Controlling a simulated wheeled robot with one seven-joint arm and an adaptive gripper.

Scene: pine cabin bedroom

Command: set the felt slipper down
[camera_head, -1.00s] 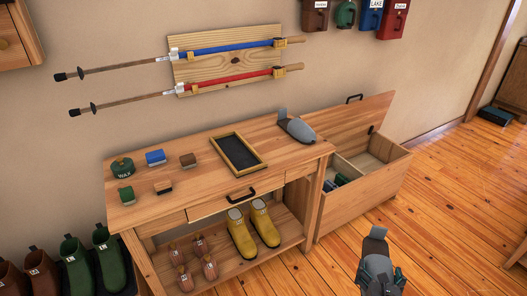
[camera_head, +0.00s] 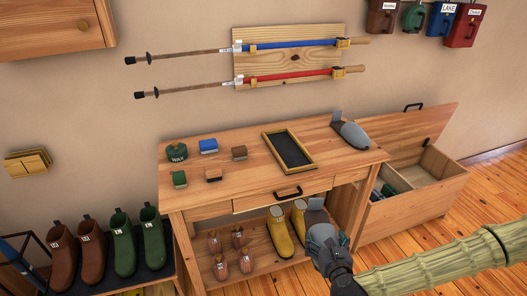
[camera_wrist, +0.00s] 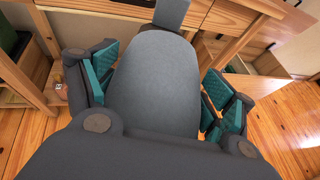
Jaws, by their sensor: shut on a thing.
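My gripper (camera_head: 324,247) is shut on a grey felt slipper (camera_head: 317,212), in front of the right end of the bench. In the wrist view the slipper (camera_wrist: 155,85) lies between the teal finger pads of my gripper (camera_wrist: 158,88), its upright grey tab toward the bench. A matching grey slipper (camera_head: 351,134) rests on the back right of the bench top (camera_head: 235,180), with its tab up. The held slipper is clear of the bench top and partly hides the yellow boots. Its underside is hidden.
A framed black tray (camera_head: 290,151), a wax tin (camera_head: 176,152) and several brushes occupy the bench top. Yellow boots (camera_head: 279,235) and small shoes (camera_head: 239,237) stand on the lower shelf. An open chest (camera_head: 425,200) stands at the right. Bare bench top shows right of the tray.

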